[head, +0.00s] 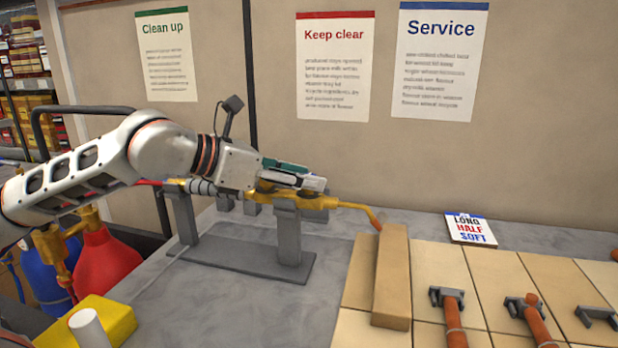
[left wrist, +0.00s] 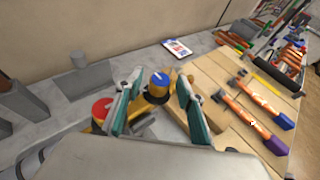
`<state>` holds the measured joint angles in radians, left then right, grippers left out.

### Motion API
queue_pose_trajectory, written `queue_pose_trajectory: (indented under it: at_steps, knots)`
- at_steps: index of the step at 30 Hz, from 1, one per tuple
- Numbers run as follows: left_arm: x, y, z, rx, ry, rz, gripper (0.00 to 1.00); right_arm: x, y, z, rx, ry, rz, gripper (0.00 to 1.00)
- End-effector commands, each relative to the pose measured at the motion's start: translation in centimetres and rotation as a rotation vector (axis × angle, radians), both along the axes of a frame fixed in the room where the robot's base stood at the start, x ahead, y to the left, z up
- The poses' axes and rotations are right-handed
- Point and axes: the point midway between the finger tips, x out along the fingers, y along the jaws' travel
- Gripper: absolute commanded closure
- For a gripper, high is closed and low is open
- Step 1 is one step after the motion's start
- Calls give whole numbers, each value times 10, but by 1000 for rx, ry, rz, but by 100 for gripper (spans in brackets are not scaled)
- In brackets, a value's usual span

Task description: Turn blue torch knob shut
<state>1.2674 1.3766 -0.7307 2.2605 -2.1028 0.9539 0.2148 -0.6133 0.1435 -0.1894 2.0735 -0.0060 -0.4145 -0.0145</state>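The brass torch (head: 345,204) lies across a grey stand (head: 289,238) on the bench, its bent nozzle pointing right. My left gripper (head: 300,180) is over the torch body. In the left wrist view, my left gripper (left wrist: 158,90) is open, with its teal-padded fingers apart. The blue knob (left wrist: 158,80) shows between the fingertips, and I cannot tell whether either finger touches it. The red knob (left wrist: 101,107) sits outside the left-hand finger. In the head view the arm and fingers hide both knobs. My right gripper is not in view.
A wooden block (head: 392,275) lies on the tiled board right of the stand, near several hammers (head: 452,318). A sign card (head: 470,229) lies behind. A yellow block (head: 105,318), a red cylinder (head: 103,264) and a blue cylinder (head: 48,270) are at left. Grey bench in front is clear.

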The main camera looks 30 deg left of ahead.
Motion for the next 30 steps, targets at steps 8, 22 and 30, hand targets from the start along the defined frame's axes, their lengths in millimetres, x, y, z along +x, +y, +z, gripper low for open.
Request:
queue_pose_trajectory:
  at_steps: [8, 22, 30]
  knots:
    - [13, -8, -6, -1, 0, 0, 62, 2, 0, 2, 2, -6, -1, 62]
    - [13, -8, -7, 0, 1, 0, 100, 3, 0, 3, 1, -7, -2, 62]
    - [13, -7, -6, 0, 1, -22, 100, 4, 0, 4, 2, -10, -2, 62]
